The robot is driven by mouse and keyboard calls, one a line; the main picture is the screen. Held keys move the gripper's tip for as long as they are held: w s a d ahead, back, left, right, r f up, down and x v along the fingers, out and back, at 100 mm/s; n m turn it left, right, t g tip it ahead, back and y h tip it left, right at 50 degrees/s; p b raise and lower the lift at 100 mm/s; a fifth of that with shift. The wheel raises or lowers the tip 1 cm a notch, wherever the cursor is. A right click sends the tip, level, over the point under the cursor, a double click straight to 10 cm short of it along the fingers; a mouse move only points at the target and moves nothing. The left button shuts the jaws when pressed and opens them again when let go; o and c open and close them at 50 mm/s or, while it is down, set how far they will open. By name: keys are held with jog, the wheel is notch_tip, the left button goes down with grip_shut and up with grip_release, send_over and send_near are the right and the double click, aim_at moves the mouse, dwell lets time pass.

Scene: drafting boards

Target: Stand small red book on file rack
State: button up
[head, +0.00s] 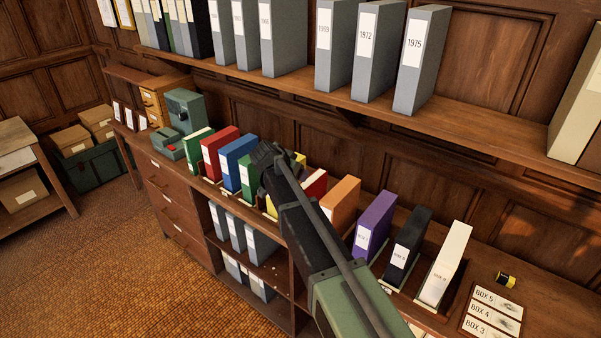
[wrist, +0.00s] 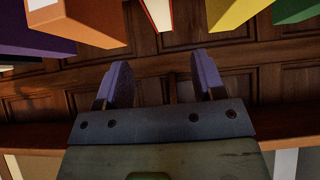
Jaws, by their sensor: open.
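A red book (head: 315,184) stands in the row on the cabinet top, between the yellow and orange ones, partly hidden by my arm. It also shows in the wrist view (wrist: 158,12), at the top middle, beyond the gap between my fingers. A larger red binder (head: 219,151) stands further left. No separate file rack can be made out; low holders with labels (head: 427,303) sit under the row. My gripper (head: 268,153) is over the middle of the row. In the wrist view its two fingers (wrist: 162,82) are apart with nothing between them.
Orange (head: 341,201), purple (head: 372,222), black (head: 408,236) and white (head: 445,263) binders stand to the right, blue (head: 238,160) and green ones to the left. A wall shelf (head: 420,113) with grey binders is above.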

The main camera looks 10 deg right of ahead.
jog(key=s+d+f+n+g+y, duration=0.1)
jog(key=s+f+n+g+y, duration=0.15)
jog(key=s, duration=0.85)
jog(key=s+d+f+n+g+y, duration=0.15)
jog(key=s+n, duration=0.25)
jog(key=s, duration=0.7)
jog(key=s+d+f+n+g+y, duration=0.1)
jog(key=s+d+n+g+y, duration=0.15)
jog(key=s, duration=0.85)
notch_tip(320, 180, down, 11)
jog(key=b, duration=1.1)
jog(key=shift+w+a+n, duration=0.15)
jog(key=shift+a+n, duration=0.15)
jog(key=shift+a, duration=0.1)
jog(key=shift+t, duration=0.25)
